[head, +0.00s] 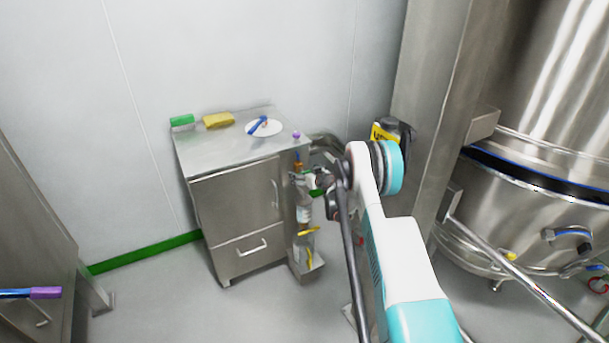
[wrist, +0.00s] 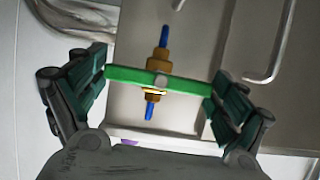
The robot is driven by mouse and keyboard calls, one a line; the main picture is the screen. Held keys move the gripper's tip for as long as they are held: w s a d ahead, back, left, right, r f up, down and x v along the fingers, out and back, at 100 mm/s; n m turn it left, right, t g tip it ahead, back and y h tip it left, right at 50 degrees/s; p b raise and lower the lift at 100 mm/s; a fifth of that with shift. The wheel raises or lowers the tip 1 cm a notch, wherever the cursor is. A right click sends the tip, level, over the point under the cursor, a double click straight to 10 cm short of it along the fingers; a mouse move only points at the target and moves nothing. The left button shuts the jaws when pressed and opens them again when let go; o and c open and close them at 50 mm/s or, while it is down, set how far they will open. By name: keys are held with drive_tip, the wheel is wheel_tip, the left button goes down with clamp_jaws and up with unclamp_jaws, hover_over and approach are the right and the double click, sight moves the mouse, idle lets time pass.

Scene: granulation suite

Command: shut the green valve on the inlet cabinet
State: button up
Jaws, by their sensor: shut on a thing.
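The green valve (wrist: 130,75) shows in the wrist view as a green bar handle on a brass body, with blue pipe ends above and below. The handle lies crosswise to the blue pipe. My gripper (wrist: 158,82) is shut on the handle, one finger at each end of the bar. In the head view, my gripper (head: 322,181) is at the right side of the steel inlet cabinet (head: 236,204), and only a bit of the green handle (head: 317,193) shows there. My arm and gripper hide most of the valve in that view.
A green block (head: 182,121), a yellow sponge (head: 218,120) and a white plate (head: 272,128) with a blue item lie on the cabinet top. A yellow handle (head: 309,231) sits lower on the cabinet's side. A large steel vessel (head: 545,190) stands at right.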

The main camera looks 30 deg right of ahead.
drive_tip(key=o, duration=0.8)
drive_tip(key=shift+c, duration=0.2)
drive_tip(key=v, duration=1.2)
drive_tip(key=shift+d+f, duration=0.1)
